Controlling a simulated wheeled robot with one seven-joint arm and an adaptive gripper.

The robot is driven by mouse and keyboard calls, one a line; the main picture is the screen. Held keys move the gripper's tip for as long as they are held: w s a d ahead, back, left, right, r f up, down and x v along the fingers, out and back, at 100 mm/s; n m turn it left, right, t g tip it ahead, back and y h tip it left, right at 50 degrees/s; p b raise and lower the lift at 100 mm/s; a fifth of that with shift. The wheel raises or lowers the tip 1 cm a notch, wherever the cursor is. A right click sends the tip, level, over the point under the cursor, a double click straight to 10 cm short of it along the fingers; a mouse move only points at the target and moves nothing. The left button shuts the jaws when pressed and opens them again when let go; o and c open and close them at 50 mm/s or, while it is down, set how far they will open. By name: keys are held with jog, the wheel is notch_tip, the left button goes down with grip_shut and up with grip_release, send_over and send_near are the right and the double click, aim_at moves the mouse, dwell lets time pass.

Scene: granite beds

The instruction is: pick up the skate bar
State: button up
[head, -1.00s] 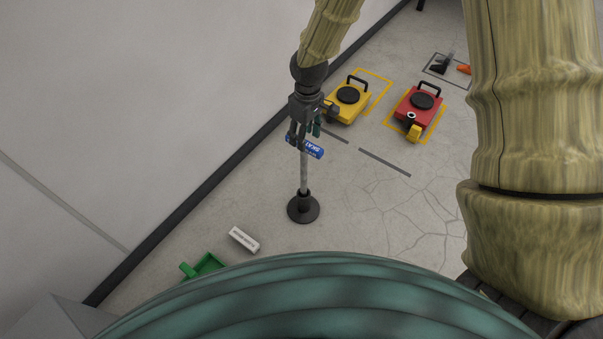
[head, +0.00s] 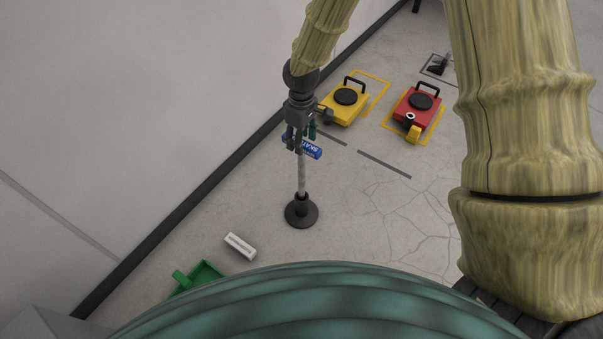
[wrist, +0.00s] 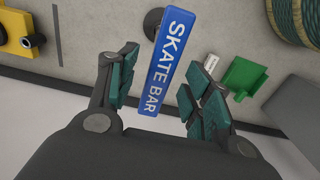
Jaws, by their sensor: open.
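The skate bar is a blue bar (wrist: 168,58) with white lettering reading "SKATE BAR". In the head view the blue bar (head: 311,150) sits across the upper part of a thin grey post on a round black base (head: 301,212). In the wrist view my open gripper (wrist: 160,88) has green-padded fingers on either side of the bar's near end. The bar lies between the fingers, with gaps visible on both sides. I cannot tell its exact depth relative to the fingertips.
A yellow skate (head: 345,103) and a red skate (head: 417,108) stand on yellow-outlined floor spots at the back. A white labelled block (head: 240,246) and a green tray (head: 197,279) lie at the front left. A wall with dark skirting (head: 180,219) runs along the left.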

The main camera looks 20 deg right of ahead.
notch_tip(320, 180, down, 4)
jog(key=shift+f+b, duration=0.15)
jog(key=shift+b, duration=0.7)
jog(key=shift+s, duration=0.1)
jog(key=shift+c, duration=0.4)
grip_shut()
